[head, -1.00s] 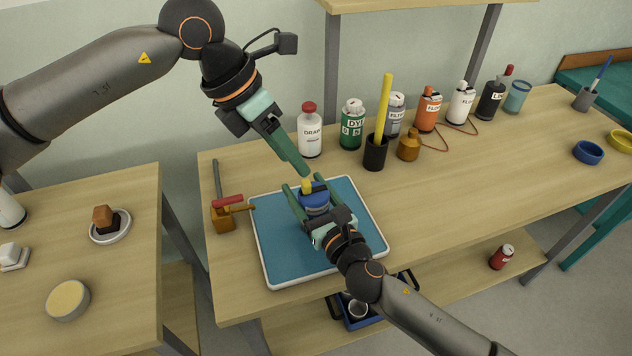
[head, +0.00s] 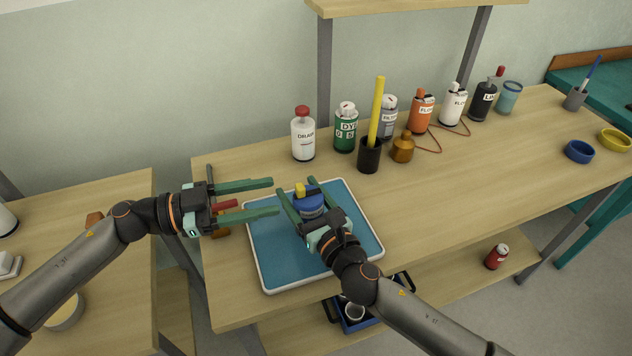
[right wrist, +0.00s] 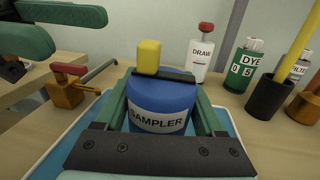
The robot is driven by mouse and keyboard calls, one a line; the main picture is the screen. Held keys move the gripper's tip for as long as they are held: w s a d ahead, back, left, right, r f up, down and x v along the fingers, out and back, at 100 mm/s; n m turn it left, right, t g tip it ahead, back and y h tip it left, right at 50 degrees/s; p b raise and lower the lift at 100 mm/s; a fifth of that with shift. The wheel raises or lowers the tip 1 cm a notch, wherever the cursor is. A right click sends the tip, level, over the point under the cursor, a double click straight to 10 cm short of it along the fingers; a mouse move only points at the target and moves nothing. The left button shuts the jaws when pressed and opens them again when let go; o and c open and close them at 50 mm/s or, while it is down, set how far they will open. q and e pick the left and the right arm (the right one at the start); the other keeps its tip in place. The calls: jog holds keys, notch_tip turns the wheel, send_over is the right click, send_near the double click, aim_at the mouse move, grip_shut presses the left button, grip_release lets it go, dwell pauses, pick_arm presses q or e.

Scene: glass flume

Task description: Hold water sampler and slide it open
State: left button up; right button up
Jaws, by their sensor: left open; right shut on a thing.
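The water sampler (head: 310,203) is a blue cylinder with a yellow knob (head: 300,189) on a dark bar across its top. It stands upright on the blue tray (head: 273,262). In the right wrist view the sampler (right wrist: 160,105) has a white label reading SAMPLER. My right gripper (head: 302,198) is shut on its sides, and its fingers also show in the right wrist view (right wrist: 160,112). My left gripper (head: 262,197) is open and empty, to the left of the sampler, its fingers pointing right toward the yellow knob. A left finger shows at the upper left of the right wrist view.
An orange-brown device with a red handle (right wrist: 66,68) stands left of the tray. A row of bottles, including the DRAW bottle (head: 303,138) and the green DYE bottle (head: 346,130), stands behind it. A dark cup (head: 369,157) holds a yellow rod. The bench to the right is mostly clear.

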aim_at(304, 187)
pick_arm(q)
jog(key=w+d+n, duration=0.1)
jog(key=d, duration=0.2)
jog(key=w+d+f+n+t, duration=0.1)
jog(key=d, duration=0.2)
jog(key=w+d+n, duration=0.1)
jog(key=w+d, duration=0.1)
jog(key=d, duration=0.1)
jog(key=shift+w+d+f+t, duration=0.1)
jog(key=shift+d+f+t, duration=0.1)
jog(key=shift+d+t, duration=0.15)
grip_shut()
dwell(0.4)
dwell(1.0)
